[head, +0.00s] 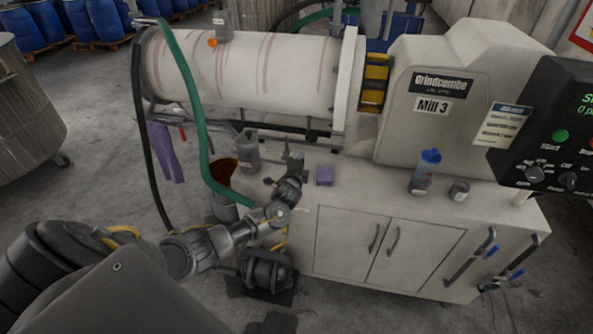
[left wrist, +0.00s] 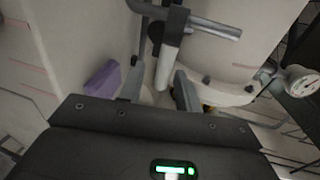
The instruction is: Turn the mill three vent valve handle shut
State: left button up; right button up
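My left arm reaches in from the left in the head view, and its gripper (head: 291,170) is at the mill's front, just below the barrel. In the left wrist view the gripper (left wrist: 159,92) is open, its two fingers apart. A grey metal rod, which looks like the vent valve handle (left wrist: 166,66), hangs from a pipe fitting and reaches down between the fingers. I cannot tell whether either finger touches it. The fitting has a horizontal metal pipe (left wrist: 212,27) running right. The mill (head: 432,106), labelled Mill 3, carries a striped white barrel (head: 255,75). My right gripper is out of view.
A blue-capped bottle (head: 425,172) and small jar (head: 459,190) stand further right. A green hose (head: 194,85) hangs left of the gripper. A gauge (left wrist: 302,81) is at right in the wrist view.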

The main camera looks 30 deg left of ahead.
pick_arm(q)
jog(key=v, duration=1)
jog(key=shift+b, duration=0.4)
jog(key=shift+a, duration=0.1)
